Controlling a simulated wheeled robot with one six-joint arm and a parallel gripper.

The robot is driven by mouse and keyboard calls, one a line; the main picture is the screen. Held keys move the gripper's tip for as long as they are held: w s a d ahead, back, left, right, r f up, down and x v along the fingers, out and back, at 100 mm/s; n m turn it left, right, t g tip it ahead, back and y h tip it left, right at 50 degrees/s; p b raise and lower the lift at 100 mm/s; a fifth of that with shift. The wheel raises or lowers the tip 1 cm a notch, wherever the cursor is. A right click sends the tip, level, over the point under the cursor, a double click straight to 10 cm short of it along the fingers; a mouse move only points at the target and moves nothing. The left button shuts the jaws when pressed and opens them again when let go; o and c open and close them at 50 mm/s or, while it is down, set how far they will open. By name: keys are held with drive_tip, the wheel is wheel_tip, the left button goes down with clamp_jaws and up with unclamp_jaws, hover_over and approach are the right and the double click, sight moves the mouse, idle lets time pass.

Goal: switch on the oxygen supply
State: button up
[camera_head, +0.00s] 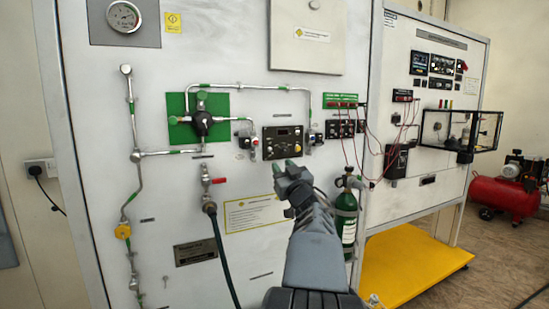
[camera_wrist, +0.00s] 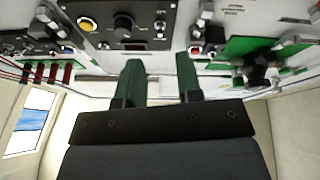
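The oxygen trainer panel (camera_head: 150,85) is a pale upright board. A black control box (camera_head: 283,142) with a knob and small buttons is mounted mid-panel; it also shows at the top of the wrist view (camera_wrist: 145,38). A green oxygen cylinder (camera_head: 348,228) stands at the panel's lower right, partly hidden by my arm. A black valve (camera_head: 203,123) sits on a green plate left of the box; the valve shows at the right of the wrist view (camera_wrist: 258,76). My gripper (camera_head: 285,168) is just below the box in the head view. Its fingers (camera_wrist: 160,75) are apart, with nothing between them.
A red-handled tap (camera_head: 212,181) with a hose is at lower left. Metal pipes run across the panel. Red cables (camera_head: 370,150) hang at the right. A yellow platform (camera_head: 405,265) juts out at lower right, with a red compressor (camera_head: 503,193) beyond.

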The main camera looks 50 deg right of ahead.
sight(272, 152)
drive_tip(key=shift+p+x, duration=0.3)
drive_tip(key=shift+x, duration=2.85)
clamp_jaws()
drive_tip(key=shift+a, duration=0.1)
